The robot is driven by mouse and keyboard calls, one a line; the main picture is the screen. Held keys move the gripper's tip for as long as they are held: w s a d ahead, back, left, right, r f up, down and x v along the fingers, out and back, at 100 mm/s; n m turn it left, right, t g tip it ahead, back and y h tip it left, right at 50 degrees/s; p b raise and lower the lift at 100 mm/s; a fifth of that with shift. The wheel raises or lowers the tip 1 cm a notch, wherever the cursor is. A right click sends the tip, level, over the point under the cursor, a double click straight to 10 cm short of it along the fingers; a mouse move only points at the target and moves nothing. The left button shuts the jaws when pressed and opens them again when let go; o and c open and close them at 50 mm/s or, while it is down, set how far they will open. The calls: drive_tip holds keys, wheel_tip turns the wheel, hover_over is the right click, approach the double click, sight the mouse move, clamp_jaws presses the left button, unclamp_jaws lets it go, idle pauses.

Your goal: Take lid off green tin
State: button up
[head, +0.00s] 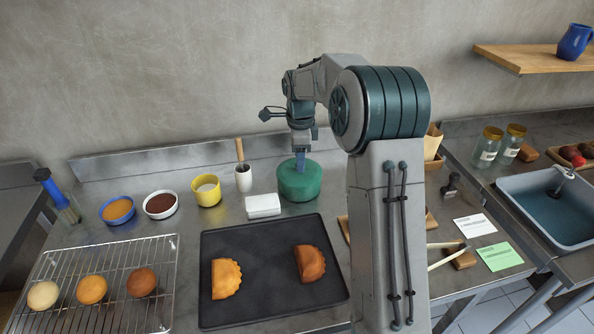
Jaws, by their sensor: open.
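The green tin (299,185) stands upright on the steel counter behind the dark baking tray, near the back splash. A green lid seems to cover its top, but the lid's edge is too small to make out. My gripper (300,163) points straight down over the tin, with its fingers at the middle of the tin's top. The fingers are open. I cannot tell whether they touch the lid or stand around a knob, since the fingers hide that spot.
A white box (263,206) stands close to the tin's left. A white pot (243,180) with a wooden handle and a yellow cup (206,190) are farther left. The dark tray (222,308) with two pastries lies in front. My arm hides the counter to the right.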

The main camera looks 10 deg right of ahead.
drive_tip(key=shift+f, duration=0.75)
clamp_jaws()
drive_tip(key=shift+r, duration=0.2)
drive_tip(key=shift+r, duration=0.3)
drive_tip(key=r, duration=0.3)
drive_tip(key=shift+s+d+r+b, duration=0.1)
drive_tip(key=shift+d+r+b, duration=0.2)
drive_tip(key=s+d+r+b, duration=0.1)
drive_tip(key=s+d+r, duration=0.5)
drive_tip(key=d, duration=0.3)
drive_tip(key=shift+r, duration=0.25)
